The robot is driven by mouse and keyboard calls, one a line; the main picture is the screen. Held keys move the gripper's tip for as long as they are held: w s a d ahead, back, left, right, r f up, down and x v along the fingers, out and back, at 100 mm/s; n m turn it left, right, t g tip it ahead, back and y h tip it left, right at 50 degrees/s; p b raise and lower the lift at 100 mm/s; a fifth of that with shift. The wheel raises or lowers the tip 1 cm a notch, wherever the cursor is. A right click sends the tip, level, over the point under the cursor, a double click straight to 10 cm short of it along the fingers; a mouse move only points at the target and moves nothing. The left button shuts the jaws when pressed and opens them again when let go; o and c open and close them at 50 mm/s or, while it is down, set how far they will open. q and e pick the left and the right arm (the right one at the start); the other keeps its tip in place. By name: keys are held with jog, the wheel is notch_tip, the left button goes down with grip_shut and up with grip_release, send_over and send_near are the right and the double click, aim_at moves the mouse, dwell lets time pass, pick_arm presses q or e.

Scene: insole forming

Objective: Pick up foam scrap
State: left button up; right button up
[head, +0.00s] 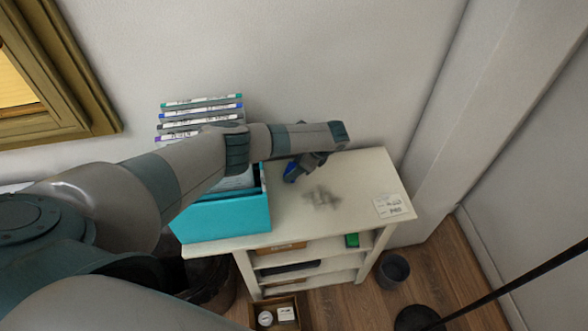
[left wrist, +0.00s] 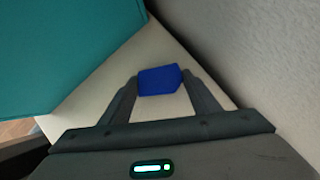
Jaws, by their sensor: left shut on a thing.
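The foam scrap (left wrist: 160,80) is a small blue block. It sits between the two fingertips of my left gripper (left wrist: 160,86), which is shut on it. In the head view the blue foam scrap (head: 290,173) shows at the end of my left gripper (head: 293,169), over the back of the white shelf top, right of the teal box. Part of it is hidden by the gripper. I cannot tell whether it touches the shelf top. My right gripper is not in view.
The teal box (head: 226,217) stands close left on the white shelf unit (head: 350,172), with a stack of labelled cases (head: 202,106) behind. The wall is close behind. A grey bin (head: 393,270) stands on the floor.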

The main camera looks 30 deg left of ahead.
pick_arm(q)
jog(key=shift+r+p, duration=0.8)
jog(key=shift+r, duration=0.1)
notch_tip(320, 180, up, 3)
jog(key=p, duration=0.3)
jog(key=d+r+p, duration=0.1)
jog(key=s+d+p, duration=0.1)
jog(key=d+p, duration=0.1)
jog(key=s+d+r+p, duration=0.1)
jog(key=shift+s+d+r, duration=0.1)
jog(key=shift+d+r, duration=0.25)
jog(key=s+d+r, duration=0.1)
jog(key=d, duration=0.1)
jog(key=d+r, duration=0.1)
jog(key=d, duration=0.1)
jog(key=s+d+r, duration=0.1)
jog(key=d, duration=0.1)
jog(key=shift+s+r, duration=0.2)
jog(key=shift+s, duration=0.15)
jog(key=shift+b, duration=0.3)
